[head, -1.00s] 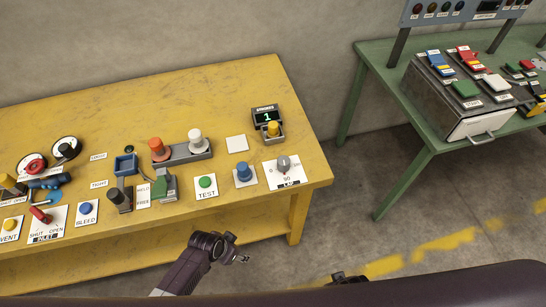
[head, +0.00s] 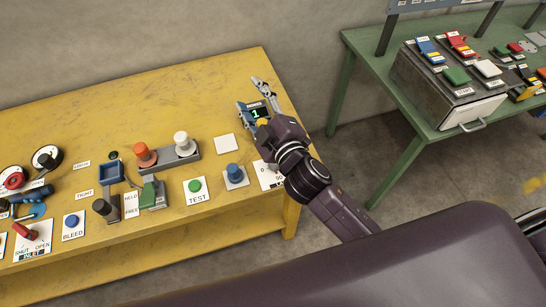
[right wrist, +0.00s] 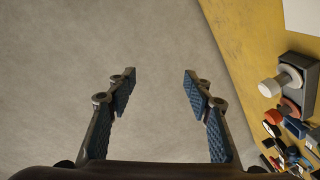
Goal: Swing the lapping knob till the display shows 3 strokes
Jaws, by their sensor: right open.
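The strokes display (head: 257,112) reads 1 at the far right corner of the yellow table. The lapping knob is hidden behind my right wrist and arm; only part of its white LAP plate (head: 267,177) shows. My right gripper (head: 265,86) is above the table's right end, its fingers pointing past the display toward the wall. In the right wrist view the right gripper (right wrist: 160,78) is open, with nothing between its fingers but plain grey background. My left gripper is not in view.
Near my right arm stand a blue button (head: 235,172), a green TEST button (head: 195,185), a white knob (head: 182,141) and an orange knob (head: 145,154). A blank white plate (head: 225,144) lies left of the arm. A green table (head: 400,160) stands to the right across a floor gap.

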